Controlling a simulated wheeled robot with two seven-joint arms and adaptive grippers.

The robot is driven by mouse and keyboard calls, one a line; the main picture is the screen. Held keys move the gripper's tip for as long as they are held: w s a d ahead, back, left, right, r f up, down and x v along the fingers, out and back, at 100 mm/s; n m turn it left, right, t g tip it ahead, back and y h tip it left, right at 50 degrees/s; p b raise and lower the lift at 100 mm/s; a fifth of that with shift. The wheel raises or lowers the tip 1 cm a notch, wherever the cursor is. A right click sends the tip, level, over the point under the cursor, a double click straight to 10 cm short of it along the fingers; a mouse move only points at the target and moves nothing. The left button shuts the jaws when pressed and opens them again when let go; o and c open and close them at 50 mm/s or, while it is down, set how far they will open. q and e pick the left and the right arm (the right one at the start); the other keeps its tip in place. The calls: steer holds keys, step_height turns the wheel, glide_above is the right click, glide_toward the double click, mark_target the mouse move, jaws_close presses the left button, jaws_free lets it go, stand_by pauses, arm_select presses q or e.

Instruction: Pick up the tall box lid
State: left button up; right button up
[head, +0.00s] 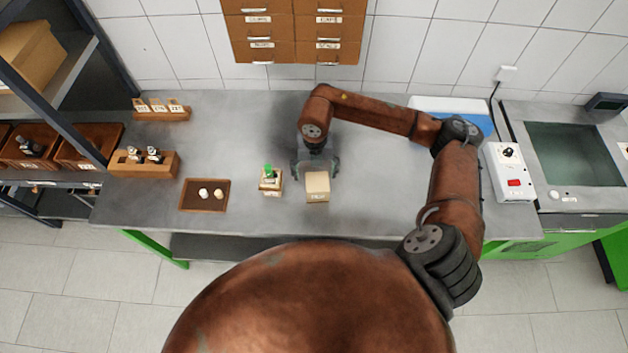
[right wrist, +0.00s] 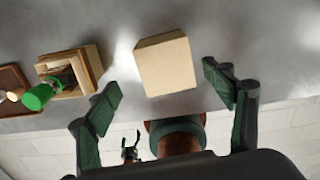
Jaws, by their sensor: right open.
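My right gripper (head: 316,166) is just behind the lid in the head view. In the right wrist view its two dark green fingers (right wrist: 163,95) are spread wide and empty. The lid lies ahead of the gap between them, apart from both fingers.
A small open wooden box (head: 270,184) with a green-topped part stands close left of the lid. A brown tray (head: 184,207) with two small pale pieces lies farther left. A white unit with a red switch (head: 510,172) stands at the right. Bench between lid and unit is clear.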

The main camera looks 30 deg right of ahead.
mark_target(317, 182)
steer(key=shift+s+d+f, duration=0.15)
steer(key=shift+f, duration=0.45)
steer(key=shift+s+d+f, duration=0.1)
steer(key=shift+s+f, duration=0.05)
steer(key=shift+f, duration=0.4)
step_height(317, 182, down, 4)
steer(key=shift+r+p, duration=0.1)
steer(key=shift+p, duration=0.5)
steer(key=c, duration=0.6)
arm_select(q)
steer(key=shift+s+r, duration=0.6)
steer(key=shift+s, duration=0.05)
arm_select(e)
steer(key=c, duration=0.5)
